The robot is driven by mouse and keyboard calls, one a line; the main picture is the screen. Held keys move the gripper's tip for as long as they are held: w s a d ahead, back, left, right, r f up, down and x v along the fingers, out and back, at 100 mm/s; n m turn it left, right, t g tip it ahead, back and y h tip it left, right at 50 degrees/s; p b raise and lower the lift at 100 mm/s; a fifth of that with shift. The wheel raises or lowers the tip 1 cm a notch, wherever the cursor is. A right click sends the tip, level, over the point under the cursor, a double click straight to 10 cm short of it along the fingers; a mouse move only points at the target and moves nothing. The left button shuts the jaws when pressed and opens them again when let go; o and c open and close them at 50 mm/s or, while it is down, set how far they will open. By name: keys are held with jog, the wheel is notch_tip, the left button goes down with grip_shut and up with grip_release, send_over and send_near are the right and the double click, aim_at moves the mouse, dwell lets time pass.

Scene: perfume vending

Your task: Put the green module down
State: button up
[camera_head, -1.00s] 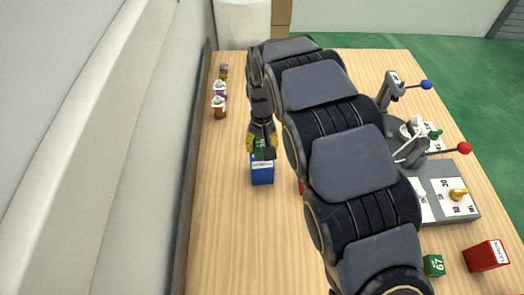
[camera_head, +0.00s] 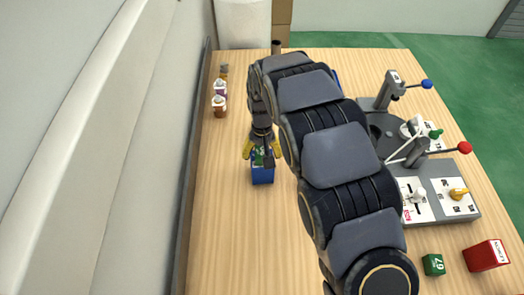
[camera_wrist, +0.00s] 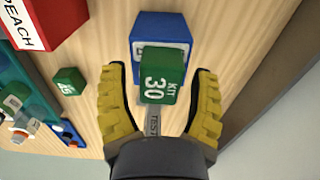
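The green module (camera_wrist: 160,75), a small cube marked "KIT 30", sits at the blue box (camera_wrist: 160,32) and overlaps it in the wrist view; it seems to rest on top of it. In the head view the green module (camera_head: 259,157) shows partly behind the fingers, over the blue box (camera_head: 263,176). My gripper (camera_wrist: 160,72) is open, its yellow fingers spread on both sides of the module with gaps. It also shows in the head view (camera_head: 262,152). A grey strip marked "TEST" (camera_wrist: 153,123) lies below the module in the wrist view.
A red "PEACH" box (camera_wrist: 45,22) and another green cube (camera_wrist: 69,81) stand to the left in the wrist view. At right in the head view are a grey lever machine (camera_head: 435,190), a red box (camera_head: 486,256) and a green cube (camera_head: 433,265). Small bottles (camera_head: 219,97) line the wall.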

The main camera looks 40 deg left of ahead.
aim_at(262, 151)
jog(key=shift+r, duration=0.1)
notch_tip(262, 151, up, 12)
dwell(0.4)
jog(key=d+r+m, duration=0.3)
jog(key=d+r, duration=0.2)
jog(key=d, duration=0.8)
jog(key=d+r+m, duration=0.2)
jog(key=d+r, duration=0.2)
jog(key=d, duration=0.9)
jog(key=s+d+m+g, duration=0.1)
jog(key=s+d+m, duration=0.3)
jog(key=s+d, duration=1)
jog(key=s, duration=0.2)
jog(key=shift+s+r+g, duration=0.15)
jog(key=shift+s+g, duration=0.15)
